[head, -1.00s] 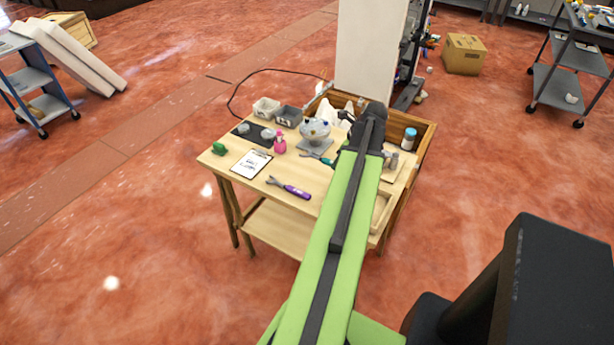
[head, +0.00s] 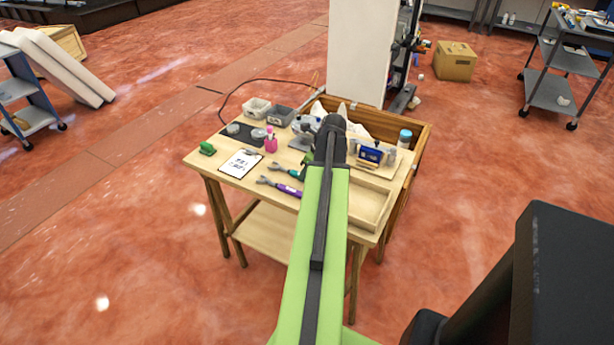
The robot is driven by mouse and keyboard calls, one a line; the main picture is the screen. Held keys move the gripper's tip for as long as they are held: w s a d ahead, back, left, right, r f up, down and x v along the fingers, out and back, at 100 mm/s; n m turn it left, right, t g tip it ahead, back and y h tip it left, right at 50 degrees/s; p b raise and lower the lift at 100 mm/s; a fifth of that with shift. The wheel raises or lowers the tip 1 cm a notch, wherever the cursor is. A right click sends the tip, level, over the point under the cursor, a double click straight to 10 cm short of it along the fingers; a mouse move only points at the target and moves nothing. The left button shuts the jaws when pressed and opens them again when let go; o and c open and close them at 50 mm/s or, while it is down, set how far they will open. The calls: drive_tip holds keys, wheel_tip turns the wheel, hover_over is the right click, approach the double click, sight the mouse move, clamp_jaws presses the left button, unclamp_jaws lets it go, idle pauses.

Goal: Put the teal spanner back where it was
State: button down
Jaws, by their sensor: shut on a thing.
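The teal spanner (head: 288,171) shows just left of my arm in the head view, its grey open end pointing left. My gripper (head: 307,160) is mostly hidden behind my dark wrist and is shut on the teal spanner's handle side. The spanner is over the workbench (head: 222,177), behind the purple spanner (head: 290,190) and right of the clipboard (head: 240,163). I cannot tell whether it touches the bench top.
A pink bottle (head: 270,141), a dark mat (head: 236,140) and grey bins (head: 281,115) stand behind. A blue device (head: 375,154) and an empty wooden tray (head: 378,224) are right of my arm. A blue-capped bottle (head: 404,140) stands at the back right.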

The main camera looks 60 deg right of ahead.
drive_tip(key=shift+f, duration=0.15)
drive_tip(key=c, duration=1.3)
unclamp_jaws()
drive_tip(key=shift+o, duration=0.2)
drive_tip(key=shift+r, duration=0.2)
drive_tip(key=shift+r, duration=0.25)
drive_tip(key=p+v, duration=1.1)
drive_tip(key=shift+s+r, duration=0.2)
drive_tip(key=shift+r, duration=0.1)
